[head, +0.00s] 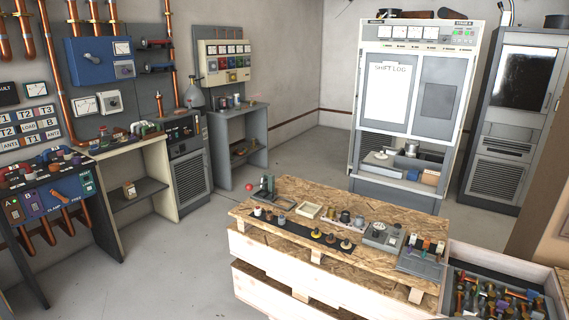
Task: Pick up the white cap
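A low wooden crate table (285,190) stands in the middle foreground with several small parts on its top. At the left end of a black strip (304,232) on this top is a small whitish cap-like piece (258,211). It looks like the white cap, but it is too small to be sure. Several dark and brass-coloured pieces stand along the same strip, to its right. My gripper is not in view.
A green stand with a red ball (249,187) rises behind the pale piece. An open bin (503,277) of parts adjoins at right. Grey floor (200,255) is clear at left.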

